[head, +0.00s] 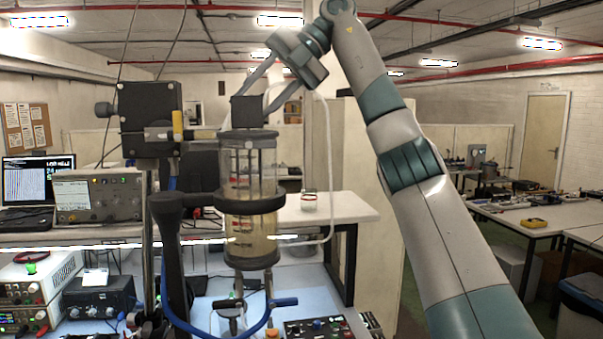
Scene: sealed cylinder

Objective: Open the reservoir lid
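The reservoir is an upright clear cylinder (250,172) with dark end caps, held in a black ring (248,203) left of the middle in the head view. Amber liquid shows in its lower part. Its dark lid (248,140) sits level on top and looks seated. A black block-shaped handle (247,112) stands on the lid. My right gripper (257,101) reaches down from the upper right. Its two fingers are apart, with their tips at the handle. Whether they press on it cannot be told. My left gripper is not in view.
A black boxy device (150,118) on a stand is close left of the cylinder. A clear tube (331,150) loops down its right side. A blue hose (172,312) and a control box (318,328) are below. Instruments (40,290) fill the left bench.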

